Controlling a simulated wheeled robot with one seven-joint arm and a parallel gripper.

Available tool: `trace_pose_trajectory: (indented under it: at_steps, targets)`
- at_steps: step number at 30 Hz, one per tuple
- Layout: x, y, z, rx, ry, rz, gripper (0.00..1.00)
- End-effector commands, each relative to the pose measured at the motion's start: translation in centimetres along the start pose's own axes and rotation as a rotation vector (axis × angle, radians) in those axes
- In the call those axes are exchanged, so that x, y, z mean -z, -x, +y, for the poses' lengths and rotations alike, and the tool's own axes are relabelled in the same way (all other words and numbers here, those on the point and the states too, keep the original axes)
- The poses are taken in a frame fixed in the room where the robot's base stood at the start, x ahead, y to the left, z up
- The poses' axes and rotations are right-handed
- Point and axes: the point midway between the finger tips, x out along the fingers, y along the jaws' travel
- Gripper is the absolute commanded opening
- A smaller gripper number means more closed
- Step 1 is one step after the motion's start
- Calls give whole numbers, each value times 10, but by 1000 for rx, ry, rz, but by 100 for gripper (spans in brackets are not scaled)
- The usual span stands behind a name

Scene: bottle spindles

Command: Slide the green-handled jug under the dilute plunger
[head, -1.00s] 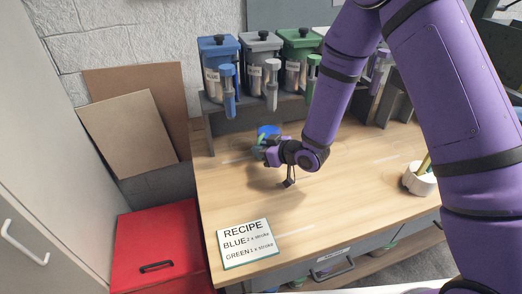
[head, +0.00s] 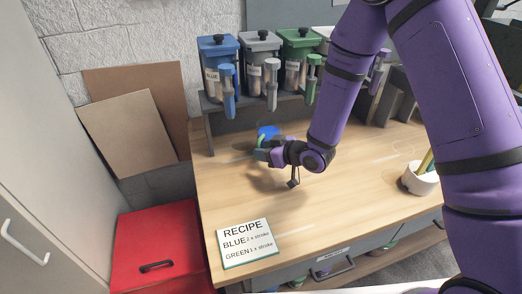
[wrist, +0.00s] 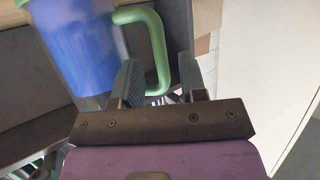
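The jug (wrist: 82,45) has a green rim and green handle (wrist: 157,55) and looks blue inside. In the wrist view the handle passes between my gripper's two fingers (wrist: 158,80). A gap shows between the handle and the right finger, so the fingers look open around it. In the head view the jug (head: 267,131) leans at the back of the table, partly hidden by my gripper (head: 262,153). The grey plunger (head: 271,88), under the grey canister (head: 259,50), stands behind it; I cannot read its label.
The blue plunger (head: 228,90) and green plunger (head: 311,80) flank the grey one on the rack. A recipe card (head: 247,243) lies at the table's front left. A white cup (head: 419,179) stands right. The middle front of the wooden table (head: 330,200) is clear.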

Motion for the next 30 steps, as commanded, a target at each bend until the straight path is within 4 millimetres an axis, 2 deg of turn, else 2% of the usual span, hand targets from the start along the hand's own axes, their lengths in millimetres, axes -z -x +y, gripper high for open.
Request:
trace_pose_trajectory:
  at_steps: [9, 15, 19, 26, 30]
  targets:
    - [1, 64, 1, -2, -1, 0, 39]
    - [1, 93, 0, 0, 1, 1, 39]
    - [0, 102, 0, -1, 0, 1, 39]
    - [1, 105, 0, 0, 2, 0, 39]
    - [8, 110, 7, -27, 15, -23, 39]
